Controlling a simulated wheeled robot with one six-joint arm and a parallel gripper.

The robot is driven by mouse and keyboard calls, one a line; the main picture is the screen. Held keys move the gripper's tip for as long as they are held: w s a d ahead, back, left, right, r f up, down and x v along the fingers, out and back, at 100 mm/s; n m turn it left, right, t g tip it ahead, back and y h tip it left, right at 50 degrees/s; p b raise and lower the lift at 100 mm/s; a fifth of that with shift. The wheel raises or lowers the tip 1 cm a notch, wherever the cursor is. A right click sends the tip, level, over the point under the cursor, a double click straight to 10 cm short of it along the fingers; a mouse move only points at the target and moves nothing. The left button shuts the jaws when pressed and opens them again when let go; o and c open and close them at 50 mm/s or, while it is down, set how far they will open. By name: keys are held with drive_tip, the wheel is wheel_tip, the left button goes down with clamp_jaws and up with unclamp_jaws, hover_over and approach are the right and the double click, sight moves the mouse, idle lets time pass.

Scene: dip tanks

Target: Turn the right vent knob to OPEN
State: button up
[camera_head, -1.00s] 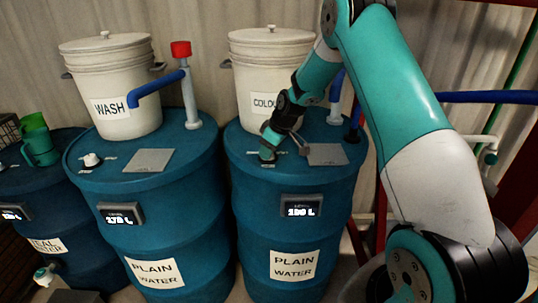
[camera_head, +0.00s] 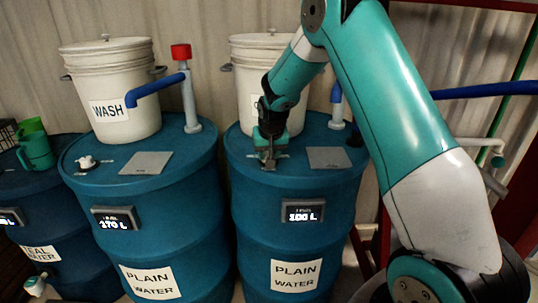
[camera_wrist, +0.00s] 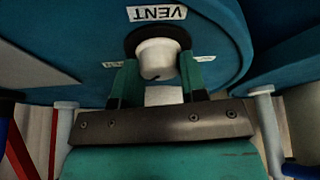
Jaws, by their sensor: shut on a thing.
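The right vent knob (camera_wrist: 158,55) is a white knob on the right blue drum's lid (camera_head: 315,179). In the wrist view it sits between the two green fingers of my gripper (camera_wrist: 158,80), which is shut on it. The VENT label (camera_wrist: 157,13) shows upside down beyond the knob. Small side labels flank the knob; their words are cut off or hard to read. In the head view my gripper (camera_head: 268,160) points down at the front of the lid and hides the knob. The knob's pointing direction is unclear.
A white bucket (camera_head: 250,95) stands behind my gripper. A grey plate (camera_head: 328,158) lies on the lid to its right, with a blue pipe (camera_head: 336,94) behind. The left drum carries a similar white knob (camera_head: 88,163), a WASH bucket (camera_head: 110,85) and a red-topped pipe (camera_head: 188,85).

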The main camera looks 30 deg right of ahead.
drive_tip(key=shift+m+h, duration=0.4)
drive_tip(key=shift+m, duration=0.6)
drive_tip(key=o, duration=0.9)
drive_tip(key=b+v, duration=0.1)
drive_tip(key=v, duration=0.4)
drive_tip(key=b+v, duration=0.1)
drive_tip(key=v, duration=0.5)
drive_tip(key=b+v, duration=0.1)
drive_tip(key=v, duration=0.5)
drive_tip(key=shift+w+a+r, duration=0.1)
drive_tip(key=shift+w+r, duration=0.1)
drive_tip(key=shift+r, duration=0.1)
